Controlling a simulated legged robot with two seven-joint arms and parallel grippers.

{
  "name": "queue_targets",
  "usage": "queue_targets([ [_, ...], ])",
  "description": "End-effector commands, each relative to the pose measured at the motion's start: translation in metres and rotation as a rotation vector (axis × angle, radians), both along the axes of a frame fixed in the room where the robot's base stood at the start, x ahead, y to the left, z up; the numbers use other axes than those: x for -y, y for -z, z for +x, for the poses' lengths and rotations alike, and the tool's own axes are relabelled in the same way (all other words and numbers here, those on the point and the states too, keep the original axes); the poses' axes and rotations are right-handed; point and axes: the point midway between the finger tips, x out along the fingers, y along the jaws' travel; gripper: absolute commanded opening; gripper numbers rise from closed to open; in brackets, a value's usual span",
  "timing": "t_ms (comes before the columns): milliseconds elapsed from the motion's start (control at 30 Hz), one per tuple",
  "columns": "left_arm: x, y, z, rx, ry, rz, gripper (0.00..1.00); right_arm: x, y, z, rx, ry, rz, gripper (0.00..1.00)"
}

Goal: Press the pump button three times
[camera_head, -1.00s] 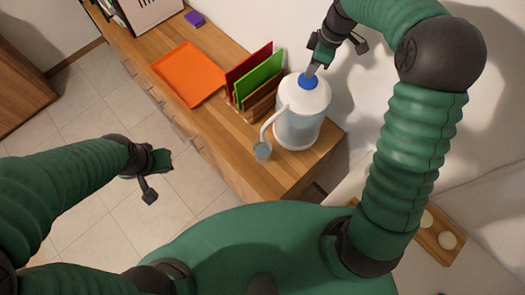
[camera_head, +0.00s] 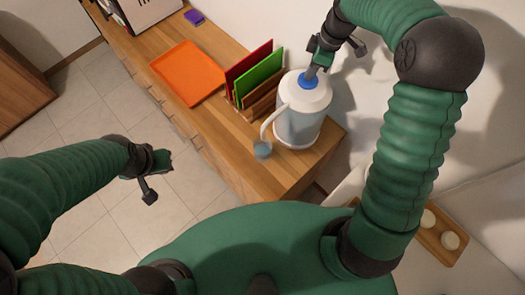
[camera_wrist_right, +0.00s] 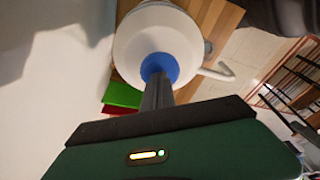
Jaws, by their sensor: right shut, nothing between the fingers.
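The pump dispenser (camera_head: 300,112) is a white and clear jug with a spout and a blue pump button (camera_head: 308,82) on top. It stands on the wooden counter near its right end. My right gripper (camera_head: 313,71) is shut and empty, with its fingertips at the blue button from above. In the right wrist view the shut fingers (camera_wrist_right: 157,92) overlap the blue button (camera_wrist_right: 160,66); they look to be touching it. A small cup (camera_head: 262,150) stands under the spout. My left gripper (camera_head: 160,162) hangs over the floor, away from the dispenser; its jaw state is unclear.
An orange tray (camera_head: 187,73) lies on the wooden counter (camera_head: 222,122). Red and green boards (camera_head: 260,77) stand in a rack right beside the dispenser. A wall is close behind it. A board with pale round items (camera_head: 440,238) is at lower right.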

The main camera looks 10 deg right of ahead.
Motion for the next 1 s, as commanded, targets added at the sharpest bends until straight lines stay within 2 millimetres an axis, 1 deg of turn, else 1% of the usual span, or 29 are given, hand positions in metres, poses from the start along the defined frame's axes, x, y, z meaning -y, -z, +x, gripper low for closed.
queue_targets([
  [33,0.000,0.002,0.000,0.000,0.000,0.000,0.00,0.000,0.004,-0.001,-0.003,-0.001,0.001,0.00],
  [267,0.000,0.007,0.000,0.000,0.000,0.000,0.00,0.000,0.012,-0.001,-0.003,-0.001,0.001,0.00],
  [533,0.000,0.005,0.000,0.000,0.000,0.000,0.00,0.000,0.010,-0.001,-0.003,-0.001,0.001,0.00],
  [1000,0.000,-0.023,0.000,0.000,0.000,0.000,0.00,0.000,-0.023,-0.001,-0.002,0.000,0.001,0.00],
])
